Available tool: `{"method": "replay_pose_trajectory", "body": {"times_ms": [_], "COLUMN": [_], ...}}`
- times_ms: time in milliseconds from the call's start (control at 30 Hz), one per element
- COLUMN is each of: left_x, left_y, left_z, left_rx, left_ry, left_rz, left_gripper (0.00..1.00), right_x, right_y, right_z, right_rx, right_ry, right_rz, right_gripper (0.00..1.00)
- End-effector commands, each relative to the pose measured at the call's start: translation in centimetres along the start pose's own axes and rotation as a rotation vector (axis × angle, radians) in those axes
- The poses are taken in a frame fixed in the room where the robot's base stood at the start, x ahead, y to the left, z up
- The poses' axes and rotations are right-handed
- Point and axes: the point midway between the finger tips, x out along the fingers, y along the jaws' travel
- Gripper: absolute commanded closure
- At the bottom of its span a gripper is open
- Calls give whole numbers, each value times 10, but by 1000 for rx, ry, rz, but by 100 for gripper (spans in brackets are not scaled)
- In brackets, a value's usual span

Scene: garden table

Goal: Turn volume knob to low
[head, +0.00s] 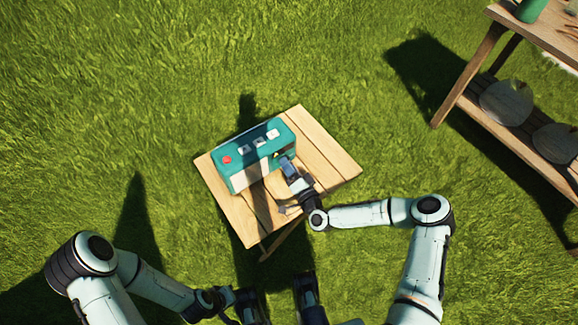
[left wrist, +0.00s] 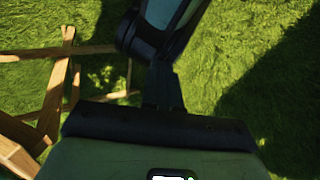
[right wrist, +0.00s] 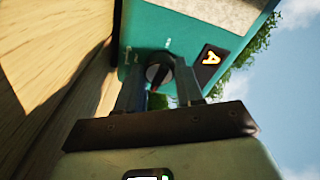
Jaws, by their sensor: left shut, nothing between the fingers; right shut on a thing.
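A teal radio (head: 240,180) stands on a small wooden table (head: 335,160), with a red button and several pale buttons on top. My right gripper (head: 287,165) is at the radio's front, near its right end. In the right wrist view, the dark round volume knob (right wrist: 158,73) on the teal front panel (right wrist: 150,25) sits between the fingertips of the right gripper (right wrist: 160,85), which is shut on it. Markings show around the knob, too small to read. My left gripper (left wrist: 162,75) is shut and empty, low over the grass, away from the radio.
A wooden shelf table (head: 470,100) stands at the upper right, with a green object on top and round items on its lower shelf. A dark label with a yellow letter (right wrist: 209,58) is beside the knob. Open grass surrounds the small table.

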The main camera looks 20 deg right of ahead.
Motion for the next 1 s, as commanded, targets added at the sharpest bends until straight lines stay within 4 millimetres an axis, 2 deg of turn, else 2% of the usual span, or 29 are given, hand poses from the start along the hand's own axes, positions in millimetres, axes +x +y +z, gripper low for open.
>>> {"method": "replay_pose_trajectory", "body": {"times_ms": [167, 200, 233, 267, 533, 667, 767, 1000], "left_x": [0, 0, 0, 0, 0, -2, -5, -13], "left_y": [0, 0, 0, 0, 0, 1, 2, 5], "left_z": [0, 0, 0, 0, 0, 2, 6, 18], "left_rx": [0, 0, 0, 0, 0, 0, 1, 4], "left_ry": [0, 0, 0, 0, 0, -5, -16, -50], "left_rz": [0, 0, 0, 0, 0, 0, 1, 3], "left_gripper": [100, 100, 100, 100, 100, 100, 100, 100], "right_x": [0, 0, 0, 0, 0, -9, -25, -80], "right_y": [0, 0, 0, 0, 0, 0, 0, 0], "right_z": [-2, -2, -2, -1, -1, 0, -1, -2], "right_rx": [0, 1, 1, 1, 2, 2, 2, 3], "right_ry": [4, 4, 4, 4, 1, 0, 0, 1], "right_rz": [0, 0, 0, 0, 0, 2, 2, 4], "right_gripper": [94, 50, 40, 38, 38, 38, 38, 38]}}
